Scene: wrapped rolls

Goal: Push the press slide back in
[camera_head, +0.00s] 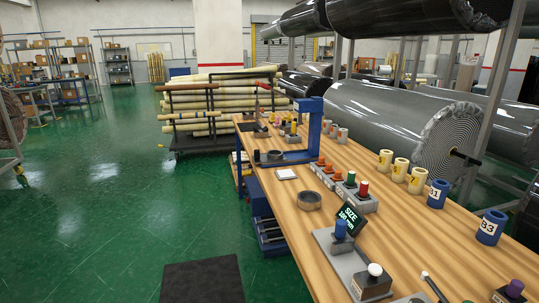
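A blue C-shaped frame that looks like the press (314,128) stands toward the far end of the wooden workbench (302,225). A low blue-grey base reaches left from its foot. A dark round piece (275,155) and a small dark knob sit at the base's left end, by the bench edge. The slide is too small to tell apart from the base, and how far it sticks out cannot be read. My gripper is not in view.
Nearer on the bench are a dark ring (308,200), a white pad (286,174), a green size display (351,217), a grey plate with a blue knob (341,231), and several coloured buttons and cylinders.

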